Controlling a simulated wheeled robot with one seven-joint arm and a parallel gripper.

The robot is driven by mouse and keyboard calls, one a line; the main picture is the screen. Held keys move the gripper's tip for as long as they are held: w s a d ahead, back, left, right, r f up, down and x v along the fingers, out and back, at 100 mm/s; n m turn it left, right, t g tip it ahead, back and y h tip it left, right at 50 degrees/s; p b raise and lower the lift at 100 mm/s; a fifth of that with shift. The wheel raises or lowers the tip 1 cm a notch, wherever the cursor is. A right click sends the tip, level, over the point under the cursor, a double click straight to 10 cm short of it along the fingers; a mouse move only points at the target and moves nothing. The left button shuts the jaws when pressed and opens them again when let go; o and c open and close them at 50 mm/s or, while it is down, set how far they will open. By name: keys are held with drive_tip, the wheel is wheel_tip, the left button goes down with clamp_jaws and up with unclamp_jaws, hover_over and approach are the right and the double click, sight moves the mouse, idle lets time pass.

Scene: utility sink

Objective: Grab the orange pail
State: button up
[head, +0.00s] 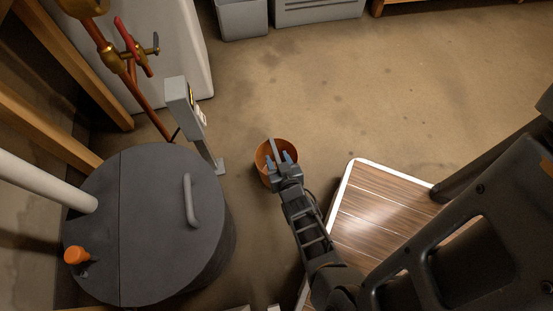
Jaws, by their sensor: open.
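The orange pail (262,155) stands on the brown floor near the middle of the head view, seen from above with its round rim showing. My gripper (276,158) is over the pail, its fingers apart and appearing within the outline of the pail's opening. A thin grey strip, perhaps the pail's handle, shows at the rim beside the fingers. The gripper hides the pail's lower right part. I cannot tell whether the fingers touch the pail.
A dark grey round tank (150,225) with a lid handle stands to the left. A grey post-mounted box (187,108) stands between it and the pail. A white-edged wooden board (375,215) lies to the right. Grey bins (243,18) are at the back. The floor beyond the pail is clear.

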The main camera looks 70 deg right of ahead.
drive_tip(key=shift+c, duration=0.4)
clamp_jaws()
drive_tip(key=shift+r, duration=0.15)
